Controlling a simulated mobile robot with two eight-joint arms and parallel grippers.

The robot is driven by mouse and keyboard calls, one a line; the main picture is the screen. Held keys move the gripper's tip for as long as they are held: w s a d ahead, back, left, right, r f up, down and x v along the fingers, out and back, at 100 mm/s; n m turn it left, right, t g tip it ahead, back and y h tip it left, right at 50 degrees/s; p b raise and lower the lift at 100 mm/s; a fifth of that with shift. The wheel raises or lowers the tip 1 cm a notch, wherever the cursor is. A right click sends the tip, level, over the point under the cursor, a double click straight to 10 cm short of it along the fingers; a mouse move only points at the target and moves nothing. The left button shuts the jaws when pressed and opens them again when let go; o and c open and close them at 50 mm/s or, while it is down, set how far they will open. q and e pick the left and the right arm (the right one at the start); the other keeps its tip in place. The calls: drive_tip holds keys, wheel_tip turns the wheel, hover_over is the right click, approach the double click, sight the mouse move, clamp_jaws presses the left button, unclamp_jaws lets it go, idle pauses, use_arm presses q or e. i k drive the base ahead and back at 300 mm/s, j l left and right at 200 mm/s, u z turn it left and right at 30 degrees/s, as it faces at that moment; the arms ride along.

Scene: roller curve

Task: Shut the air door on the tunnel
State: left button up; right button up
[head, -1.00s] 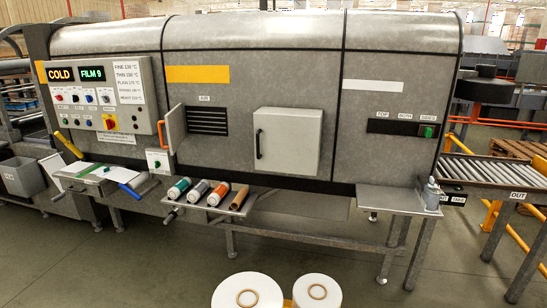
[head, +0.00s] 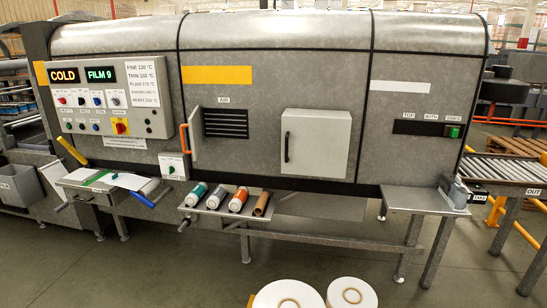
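The tunnel (head: 270,58) is a long grey metal housing across the view. Its air door (head: 195,131) is a narrow grey flap at the left edge of a dark slatted opening (head: 226,123) under the AIR label (head: 223,100). The door stands open, swung out towards me, and is seen almost edge-on. An orange handle (head: 184,138) is on its outer edge. The slats are uncovered. Neither of my grippers shows in the head view.
A separate white door (head: 316,142) with a black handle is closed. A control panel (head: 107,97) reads COLD and FILM 9. Below the air door, a shelf (head: 226,207) holds several coloured rolls. White film rolls (head: 289,296) stand on the floor in front.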

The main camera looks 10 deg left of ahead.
sight(191, 131)
drive_tip(key=i+j, duration=0.1)
drive_tip(key=j, duration=0.6)
drive_tip(key=i+j+z, duration=0.1)
drive_tip(key=j, duration=1.3)
drive_tip(key=i+j, duration=0.2)
drive_tip(key=j, duration=0.15)
drive_tip(key=i+j, duration=0.2)
drive_tip(key=j, duration=0.15)
drive_tip(key=i+j, duration=0.2)
drive_tip(key=j+z, duration=0.05)
drive_tip(key=j, duration=0.05)
